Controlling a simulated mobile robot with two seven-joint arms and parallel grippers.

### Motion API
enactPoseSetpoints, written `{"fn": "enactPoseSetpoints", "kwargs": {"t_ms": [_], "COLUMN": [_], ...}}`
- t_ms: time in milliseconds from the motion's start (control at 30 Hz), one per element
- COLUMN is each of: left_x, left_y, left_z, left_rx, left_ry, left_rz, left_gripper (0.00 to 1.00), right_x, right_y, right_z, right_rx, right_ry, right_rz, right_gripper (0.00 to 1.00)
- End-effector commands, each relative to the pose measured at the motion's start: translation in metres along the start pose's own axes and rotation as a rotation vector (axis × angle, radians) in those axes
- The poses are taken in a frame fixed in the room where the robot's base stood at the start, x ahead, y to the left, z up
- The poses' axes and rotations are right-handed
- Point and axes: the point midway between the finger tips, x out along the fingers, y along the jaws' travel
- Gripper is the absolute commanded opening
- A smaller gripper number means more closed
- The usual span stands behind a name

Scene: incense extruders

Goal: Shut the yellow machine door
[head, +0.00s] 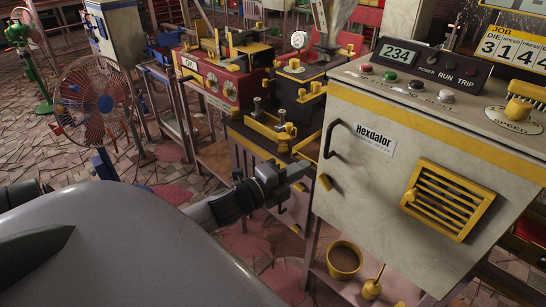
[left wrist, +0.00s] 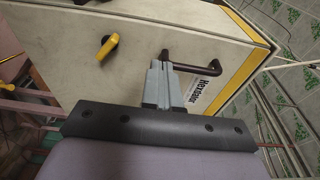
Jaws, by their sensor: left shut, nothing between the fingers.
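The machine marked Hexdalor is a pale cabinet with yellow trim. Its front door (head: 375,180) has a dark bar handle (head: 329,140), a yellow latch (head: 325,182) and a yellow slatted vent (head: 447,199). I cannot tell whether the door is fully flush with the cabinet. My left gripper (head: 305,168) is shut and empty, close to the door's left edge near the latch. In the left wrist view my left gripper (left wrist: 165,57) points at the door (left wrist: 140,35), between the latch (left wrist: 107,45) and the handle (left wrist: 205,68); contact is unclear. My right gripper is not in view.
A red machine (head: 225,80) and a black-yellow extruder (head: 285,120) stand on the bench left of the cabinet. Below are a yellow-rimmed pot (head: 344,260) and a small yellow pot (head: 372,288). A fan (head: 95,100) stands at the left.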

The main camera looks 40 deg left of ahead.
Motion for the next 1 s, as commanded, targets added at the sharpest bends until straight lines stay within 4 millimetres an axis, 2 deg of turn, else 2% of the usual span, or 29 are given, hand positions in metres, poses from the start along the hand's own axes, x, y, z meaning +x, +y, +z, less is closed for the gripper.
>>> {"fn": "enactPoseSetpoints", "kwargs": {"t_ms": [200, 500, 900, 1000], "left_x": [-0.033, -0.065, -0.073, -0.075], "left_y": [0.002, 0.001, 0.0, 0.005], "left_z": [-0.006, -0.011, -0.012, -0.014], "left_rx": [-0.003, -0.001, 0.0, -0.062], "left_ry": [0.0, 0.001, 0.002, -0.012], "left_rz": [0.003, 0.001, -0.001, 0.021], "left_gripper": [0.0, 0.0, 0.0, 0.0], "right_x": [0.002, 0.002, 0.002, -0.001], "right_y": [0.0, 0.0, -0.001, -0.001], "right_z": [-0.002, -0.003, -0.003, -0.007], "right_rx": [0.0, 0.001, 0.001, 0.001], "right_ry": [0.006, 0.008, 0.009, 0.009], "right_rz": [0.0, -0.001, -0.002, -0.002], "right_gripper": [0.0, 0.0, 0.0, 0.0]}}
